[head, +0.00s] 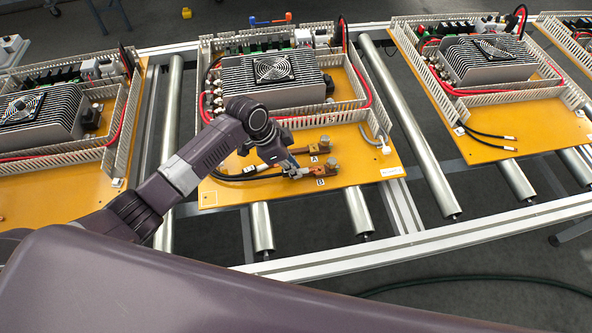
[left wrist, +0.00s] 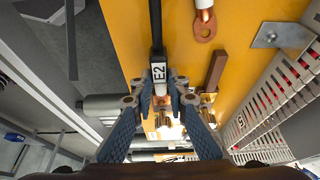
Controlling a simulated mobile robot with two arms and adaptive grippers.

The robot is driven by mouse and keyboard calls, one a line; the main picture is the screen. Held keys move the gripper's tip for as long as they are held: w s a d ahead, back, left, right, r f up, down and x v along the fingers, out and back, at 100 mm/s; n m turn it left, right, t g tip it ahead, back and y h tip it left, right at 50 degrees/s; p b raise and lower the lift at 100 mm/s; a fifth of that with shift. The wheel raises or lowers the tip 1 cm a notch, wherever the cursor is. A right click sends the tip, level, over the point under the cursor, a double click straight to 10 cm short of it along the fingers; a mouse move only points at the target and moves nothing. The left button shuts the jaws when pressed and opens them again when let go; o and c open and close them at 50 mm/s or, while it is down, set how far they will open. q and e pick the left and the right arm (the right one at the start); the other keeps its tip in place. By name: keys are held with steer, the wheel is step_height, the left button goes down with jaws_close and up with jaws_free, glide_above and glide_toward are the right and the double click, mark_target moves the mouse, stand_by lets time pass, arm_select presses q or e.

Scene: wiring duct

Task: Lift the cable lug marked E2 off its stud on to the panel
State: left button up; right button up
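The cable lug marked E2 (left wrist: 161,91) shows in the left wrist view at the end of a black cable with a white E2 label (left wrist: 159,72). It points down the picture towards copper-coloured stud hardware (left wrist: 168,125); whether it still sits on the stud is hidden. My left gripper (head: 291,168) is low over the panel (head: 235,193), beside the block labelled B (head: 320,183). In the left wrist view its two blue fingers (left wrist: 161,95) stand close on both sides of the lug. Contact is not clear. My right gripper is out of view.
Another copper ring lug (left wrist: 203,28) lies on the panel in the left wrist view. A second copper terminal (head: 323,144) stands by label A. A finned unit with a fan (head: 273,69) and slotted duct walls (head: 372,121) bound the bare yellow area. Similar panels stand either side on rollers.

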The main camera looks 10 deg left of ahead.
arm_select(q)
jaws_close()
steer(key=shift+r, duration=0.55)
step_height(320, 180, up, 19)
steer(key=b, duration=0.2)
steer(key=shift+r, duration=0.1)
step_height(320, 180, up, 4)
steer(key=p, duration=0.5)
steer(key=shift+f, duration=0.2)
stand_by(0.5)
